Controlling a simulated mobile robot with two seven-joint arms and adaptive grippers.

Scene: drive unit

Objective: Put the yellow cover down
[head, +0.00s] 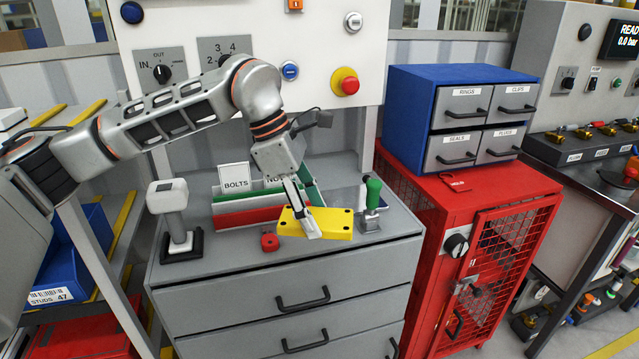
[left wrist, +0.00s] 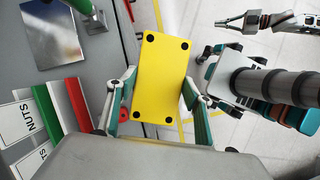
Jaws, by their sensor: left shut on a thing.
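The yellow cover (head: 338,222) is a flat rectangular plate with dark holes at its corners. My left gripper (head: 306,224) is shut on it, over the grey drawer cabinet's top (head: 400,228). In the left wrist view the cover (left wrist: 161,75) sits between the two fingers of my left gripper (left wrist: 157,90), one on each long side. Floor shows beyond one long side, so the cover is near the cabinet's front edge. I cannot tell whether it touches the top. My right gripper (left wrist: 236,21) shows small in the left wrist view; its opening is unclear.
Behind the cover stand the bolts and nuts bins (head: 235,203). The left front of the top is bare.

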